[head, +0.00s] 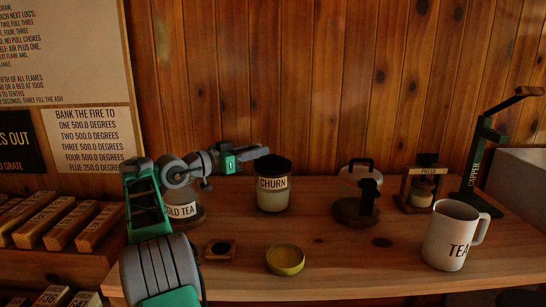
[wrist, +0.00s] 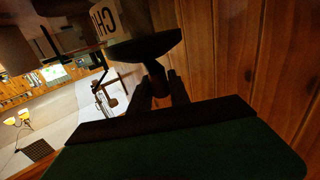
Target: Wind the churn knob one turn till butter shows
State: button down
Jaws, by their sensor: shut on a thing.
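The churn (head: 272,201) is a pale jar with a dark lid and a CHURN label, upright on the wooden counter. My gripper (head: 263,153) reaches in from the left, level with the top of the lid. In the wrist view, the churn's dark lid (wrist: 147,46) is close, and my gripper (wrist: 160,84) is shut on the small dark knob (wrist: 155,70) that stands out from it. In the head view the knob is hidden by my gripper. The jar's lower part looks whitish, and I cannot tell whether butter shows in it.
A jar labelled OLD TEA (head: 181,211) stands left of the churn, partly behind my arm. A round yellow-green dish (head: 285,261) sits in front. A lidded vessel (head: 349,184), a press (head: 418,193), a TEA mug (head: 451,236) and a tall dark stand (head: 478,165) are to the right.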

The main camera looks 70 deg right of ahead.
jog(key=shift+w+d, duration=0.1)
jog(key=shift+w+d+p, duration=0.2)
jog(key=shift+p, duration=0.4)
jog(key=c, duration=1.2)
grip_release()
jog(key=shift+f, duration=0.1)
jog(key=shift+c, duration=0.2)
